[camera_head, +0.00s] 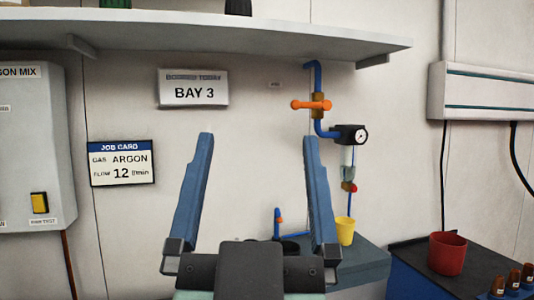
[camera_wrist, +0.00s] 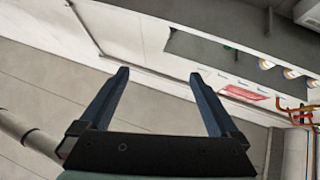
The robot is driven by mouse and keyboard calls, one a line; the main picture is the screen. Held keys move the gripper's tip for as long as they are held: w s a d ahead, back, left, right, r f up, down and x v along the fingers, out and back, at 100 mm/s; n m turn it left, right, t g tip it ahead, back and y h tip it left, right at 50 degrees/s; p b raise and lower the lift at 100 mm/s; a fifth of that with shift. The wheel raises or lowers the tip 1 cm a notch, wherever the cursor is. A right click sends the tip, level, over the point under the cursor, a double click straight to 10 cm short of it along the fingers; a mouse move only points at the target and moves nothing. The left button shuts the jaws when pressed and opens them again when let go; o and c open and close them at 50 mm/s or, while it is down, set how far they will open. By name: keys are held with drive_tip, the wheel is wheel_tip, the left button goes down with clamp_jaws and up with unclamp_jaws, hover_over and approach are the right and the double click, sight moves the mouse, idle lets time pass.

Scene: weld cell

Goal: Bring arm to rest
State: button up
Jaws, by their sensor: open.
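My gripper (camera_head: 257,140) is raised in front of the wall in the head view, with its two blue fingers spread wide and nothing between them. The wrist view shows the same open gripper (camera_wrist: 157,75), also empty, with wall and a dark panel beyond the fingers. The fingers appear clear of everything around them. The lower part of the gripper hides some of the bench behind it.
A shelf (camera_head: 200,30) runs along the top. A yellow cup (camera_head: 345,231) and a red cup (camera_head: 447,253) stand at lower right. A grey box (camera_head: 30,150) is at left.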

drive_tip(key=s+r+t, duration=0.1)
drive_tip(key=s+r, duration=0.2)
drive_tip(key=r, duration=0.2)
drive_tip(key=shift+s+d+n, duration=0.15)
drive_tip(key=shift+d+n, duration=0.15)
drive_tip(key=shift+d, duration=0.1)
wheel_tip(320, 180, up, 14)
drive_tip(key=p, duration=1.4)
drive_tip(key=shift+r, duration=0.2)
